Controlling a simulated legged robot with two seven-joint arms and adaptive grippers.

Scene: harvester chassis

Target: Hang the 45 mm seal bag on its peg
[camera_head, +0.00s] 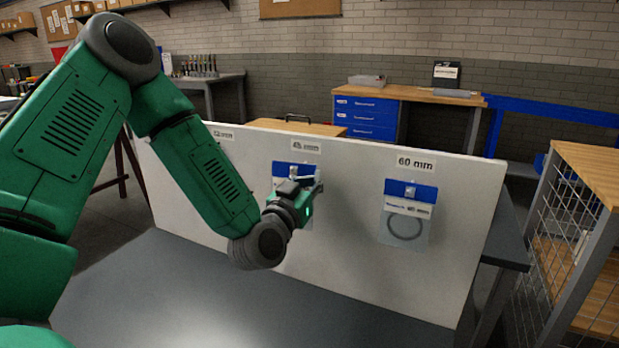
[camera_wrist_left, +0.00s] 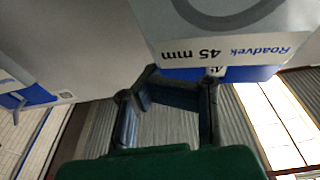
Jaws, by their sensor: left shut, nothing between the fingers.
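The white peg board (camera_head: 350,220) stands on the dark table, with a 45 mm label (camera_head: 306,146) at its top. The 45 mm seal bag (camera_head: 291,168) is against the board below that label. Its blue header shows behind my left gripper (camera_head: 312,186), which covers much of the bag. In the left wrist view the bag (camera_wrist_left: 225,40) is upside down, with "Roadvek 45 mm" and part of a dark ring. My left gripper (camera_wrist_left: 178,88) is shut and empty close to the blue header.
A 60 mm bag (camera_head: 408,215) hangs to the right on the board under its own label. A third label (camera_head: 224,135) is partly behind my left arm. The dark table top (camera_head: 300,320) before the board is clear. A wire-sided wooden bench (camera_head: 575,240) stands at the right.

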